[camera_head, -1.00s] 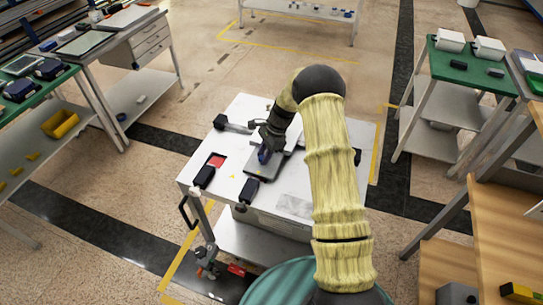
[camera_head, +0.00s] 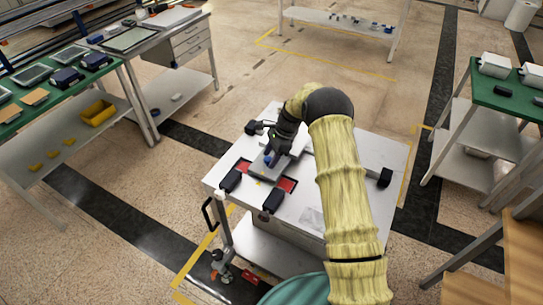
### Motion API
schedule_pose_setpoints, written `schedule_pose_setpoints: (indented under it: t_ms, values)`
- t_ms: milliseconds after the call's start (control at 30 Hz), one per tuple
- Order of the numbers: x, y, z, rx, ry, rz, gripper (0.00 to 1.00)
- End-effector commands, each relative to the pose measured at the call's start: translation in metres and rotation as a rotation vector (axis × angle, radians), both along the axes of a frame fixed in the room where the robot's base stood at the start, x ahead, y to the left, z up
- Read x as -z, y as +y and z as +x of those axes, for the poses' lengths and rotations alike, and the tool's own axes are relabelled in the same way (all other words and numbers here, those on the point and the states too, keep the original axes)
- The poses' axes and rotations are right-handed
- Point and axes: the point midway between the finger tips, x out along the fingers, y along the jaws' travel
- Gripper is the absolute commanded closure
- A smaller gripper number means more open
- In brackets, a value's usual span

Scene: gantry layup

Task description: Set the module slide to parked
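The module slide is a flat grey plate (camera_head: 259,172) with a small blue knob (camera_head: 268,160), on a white-topped cart (camera_head: 310,214). Red patches show on both sides of the plate, one on the left (camera_head: 242,166) and one on the right (camera_head: 287,184). My gripper (camera_head: 271,156) reaches down to the knob from above and partly hides it. The fingers are dark and too small to tell whether they are closed on the knob.
Dark blocks stand on the cart top at the left (camera_head: 231,180), the front (camera_head: 273,201) and the right (camera_head: 385,177). A black handle (camera_head: 208,214) sticks out at the cart's left side. Green-topped tables (camera_head: 500,92) stand left and right, with open floor between.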

Motion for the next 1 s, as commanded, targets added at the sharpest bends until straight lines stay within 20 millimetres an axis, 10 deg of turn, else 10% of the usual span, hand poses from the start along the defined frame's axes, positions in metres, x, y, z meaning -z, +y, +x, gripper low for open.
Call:
schedule_pose_setpoints:
  t_ms: [367, 1000]
  values:
    - [-0.02, -0.007, 0.002, -0.003, -0.003, -0.001, 0.5]
    - [-0.135, -0.057, 0.01, 0.003, -0.003, 0.0, 0.5]
